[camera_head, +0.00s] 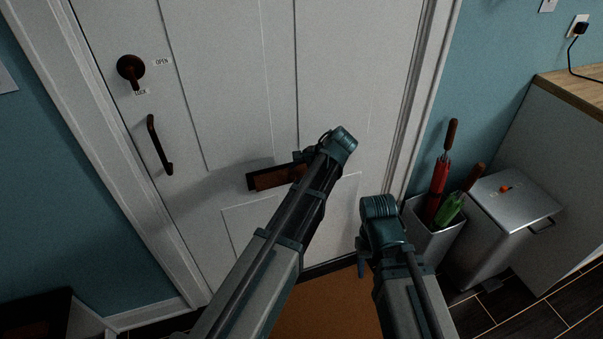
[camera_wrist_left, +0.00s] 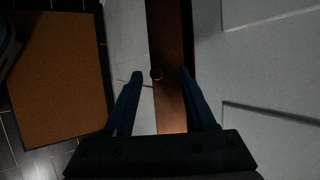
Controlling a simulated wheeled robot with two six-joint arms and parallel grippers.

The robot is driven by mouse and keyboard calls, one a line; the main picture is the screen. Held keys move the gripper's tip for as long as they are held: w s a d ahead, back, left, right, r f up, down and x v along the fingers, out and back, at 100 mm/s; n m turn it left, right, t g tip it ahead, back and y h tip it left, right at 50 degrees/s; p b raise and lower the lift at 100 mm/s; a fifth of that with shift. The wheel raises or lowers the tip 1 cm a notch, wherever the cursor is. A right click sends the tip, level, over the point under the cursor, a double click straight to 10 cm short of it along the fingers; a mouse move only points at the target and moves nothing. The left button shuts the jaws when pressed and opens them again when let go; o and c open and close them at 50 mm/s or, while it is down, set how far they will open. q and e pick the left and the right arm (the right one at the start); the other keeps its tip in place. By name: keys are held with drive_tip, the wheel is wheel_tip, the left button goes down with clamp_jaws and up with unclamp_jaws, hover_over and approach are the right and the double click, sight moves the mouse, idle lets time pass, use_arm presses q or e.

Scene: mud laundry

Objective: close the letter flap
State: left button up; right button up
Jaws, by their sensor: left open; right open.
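The letter flap (camera_head: 270,178) is a copper-brown plate in a dark frame, low on the white door (camera_head: 235,75). My left arm covers its right part in the head view. My left gripper (camera_head: 303,156) is at the flap's upper right.
A dark handle (camera_head: 160,145) and a round lock knob (camera_head: 131,68) are on the door's left. An umbrella stand (camera_head: 432,238) and a metal bin (camera_head: 512,210) stand at right. An orange-brown mat (camera_head: 325,308) lies before the door.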

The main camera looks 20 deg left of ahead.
use_arm(q)
drive_tip(key=p+v, duration=1.1)
drive_tip(key=v, duration=0.3)
drive_tip(key=shift+r, duration=0.1)
wheel_tip(320, 180, up, 2)
drive_tip(key=n+g+h+p, duration=0.2)
drive_tip(key=n+h+p, duration=0.5)
drive_tip(key=n, duration=1)
hover_over(293, 176)
drive_tip(key=shift+s+r, duration=0.1)
drive_tip(key=shift+r, duration=0.05)
wheel_tip(293, 176, down, 14)
drive_tip(key=b, duration=1.4)
